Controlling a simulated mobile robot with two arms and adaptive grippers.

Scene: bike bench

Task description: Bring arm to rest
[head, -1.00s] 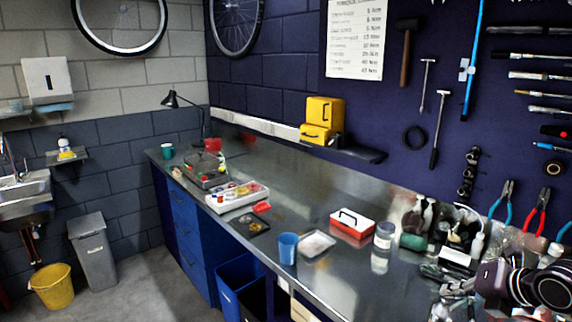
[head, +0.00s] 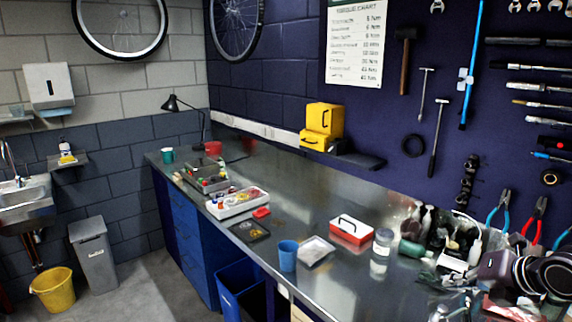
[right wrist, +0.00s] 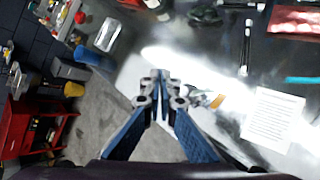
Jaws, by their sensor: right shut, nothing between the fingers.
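My right gripper (right wrist: 160,78) shows in the right wrist view with its two fingers together and nothing between them. It is above the front edge of the bench, with grey floor below it. In the head view my right arm is at the lower right, and the gripper (head: 452,298) is small and partly lost among the clutter there. My left gripper is in neither view.
The steel bench (head: 330,280) carries a blue cup (head: 288,256), a red-and-white box (head: 351,230), a jar (head: 382,241) and trays. Bottles crowd its right part. A red cart (right wrist: 38,125) and a paper sheet (right wrist: 272,118) show in the wrist view.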

